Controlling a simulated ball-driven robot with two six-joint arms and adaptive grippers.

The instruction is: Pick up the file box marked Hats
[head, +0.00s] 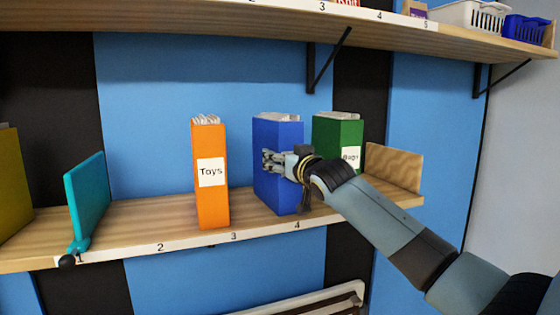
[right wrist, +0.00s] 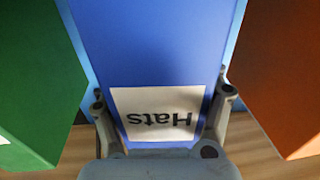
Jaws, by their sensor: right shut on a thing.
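The blue file box (head: 265,140) stands upright on the shelf above number 4, with papers showing at its top. In the right wrist view the blue box (right wrist: 150,45) carries a white label reading Hats, seen upside down. My right gripper (head: 275,160) is shut on this box, with a finger at each side of its front; the fingers also show in the right wrist view (right wrist: 160,115). The label is hidden by the gripper in the head view. My left gripper is not in view.
An orange box marked Toys (head: 212,200) stands left, with a gap. A green box marked Bugs or similar (head: 335,130) stands close on the right. A teal bookend (head: 87,200) and a wooden end piece (head: 395,165) are on the shelf (head: 150,215). An upper shelf (head: 200,22) overhangs.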

